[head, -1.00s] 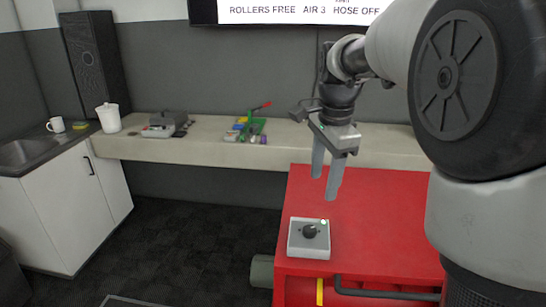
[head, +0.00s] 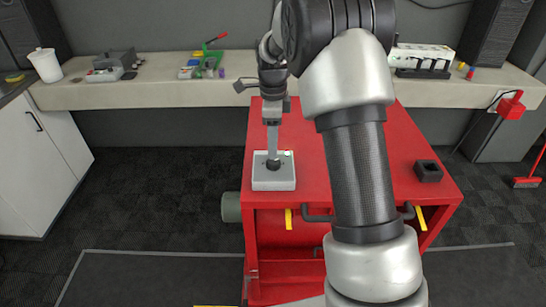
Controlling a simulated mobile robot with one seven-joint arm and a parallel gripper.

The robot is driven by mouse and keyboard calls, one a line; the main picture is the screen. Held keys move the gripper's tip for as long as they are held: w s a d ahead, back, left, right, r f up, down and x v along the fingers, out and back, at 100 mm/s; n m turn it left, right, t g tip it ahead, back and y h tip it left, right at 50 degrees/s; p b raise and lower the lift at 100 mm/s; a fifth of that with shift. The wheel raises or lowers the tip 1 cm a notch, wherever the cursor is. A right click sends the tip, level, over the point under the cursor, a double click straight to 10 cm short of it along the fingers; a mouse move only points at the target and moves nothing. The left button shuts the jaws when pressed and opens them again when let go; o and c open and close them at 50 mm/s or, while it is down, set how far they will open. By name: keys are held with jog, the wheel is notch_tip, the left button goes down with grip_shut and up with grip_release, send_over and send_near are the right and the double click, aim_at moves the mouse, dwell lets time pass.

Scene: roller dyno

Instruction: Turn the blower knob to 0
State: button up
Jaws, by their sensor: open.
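The blower knob (head: 273,164) is a small dark round knob on top of a light grey control box (head: 273,184). The box sits at the front left of a red cabinet's top. My gripper (head: 273,153) points straight down at the knob, with its fingertips at or just above it. The fingers line up one behind the other in this view, so the gap and any contact are hidden. The gripper is open. A small pale light shows on the box beside the knob. The knob's pointer and scale are too small to read.
The red cabinet (head: 330,185) has a dark open block (head: 428,171) at its right. Front bars and yellow tabs (head: 289,219) stick out below its edge. A bench (head: 160,94) with tools and a white jug (head: 46,65) runs behind. My arm covers the cabinet's middle.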

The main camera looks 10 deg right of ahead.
aim_at(273, 161)
notch_tip(273, 161, down, 6)
jog(key=shift+f, duration=0.1)
jog(key=shift+c, duration=0.4)
jog(key=c, duration=1)
jog(key=shift+o, duration=0.2)
